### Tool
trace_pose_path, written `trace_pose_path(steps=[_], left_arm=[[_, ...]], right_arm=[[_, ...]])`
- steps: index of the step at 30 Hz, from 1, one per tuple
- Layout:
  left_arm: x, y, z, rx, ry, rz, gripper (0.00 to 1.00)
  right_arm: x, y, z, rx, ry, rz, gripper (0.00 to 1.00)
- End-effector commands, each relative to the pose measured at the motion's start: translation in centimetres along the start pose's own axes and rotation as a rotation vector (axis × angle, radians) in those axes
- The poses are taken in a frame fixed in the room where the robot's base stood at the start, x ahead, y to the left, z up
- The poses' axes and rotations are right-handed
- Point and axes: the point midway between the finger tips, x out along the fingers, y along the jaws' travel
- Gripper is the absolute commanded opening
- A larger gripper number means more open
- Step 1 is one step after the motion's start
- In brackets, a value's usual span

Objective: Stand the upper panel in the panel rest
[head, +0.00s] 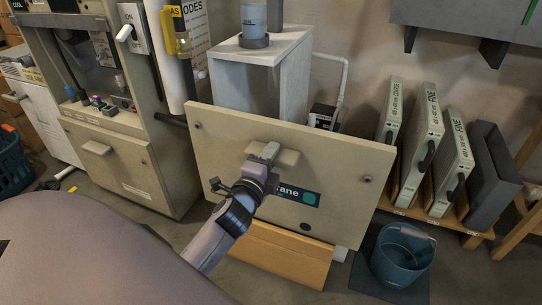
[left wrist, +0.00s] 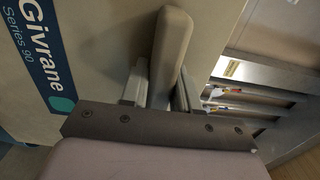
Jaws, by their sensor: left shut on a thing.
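The upper panel (head: 330,160) is a large beige sheet with a dark Givrane label and a small round fastener near each upper corner. It stands nearly upright, tilted a little, in the middle of the head view. My left gripper (head: 265,155) is shut on its raised handle (head: 288,158). In the left wrist view the fingers (left wrist: 160,88) clasp the handle (left wrist: 172,45), beside the label (left wrist: 38,50). A wooden piece (head: 280,258), apparently the panel rest, shows below the panel's lower edge. Whether the panel touches it is hidden. My right gripper is not in view.
The furnace cabinet (head: 120,165) stands left, and a pale open duct housing (head: 255,75) behind the panel. Several filters (head: 412,140) stand in a wooden rack at right. A blue bucket (head: 402,255) sits on a dark mat (head: 362,280) right of the wooden piece.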

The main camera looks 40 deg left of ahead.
Motion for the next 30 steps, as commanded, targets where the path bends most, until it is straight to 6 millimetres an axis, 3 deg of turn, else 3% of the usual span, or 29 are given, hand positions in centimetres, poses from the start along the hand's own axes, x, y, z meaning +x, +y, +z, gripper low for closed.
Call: trace_pose_path(steps=[26, 30], left_arm=[[0.0, 3.4, -0.1, -0.001, 0.002, -0.011, 0.00], [0.0, 3.2, -0.1, -0.001, 0.002, -0.012, 0.00]], right_arm=[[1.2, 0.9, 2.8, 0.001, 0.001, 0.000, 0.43], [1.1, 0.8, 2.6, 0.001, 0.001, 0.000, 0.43]])
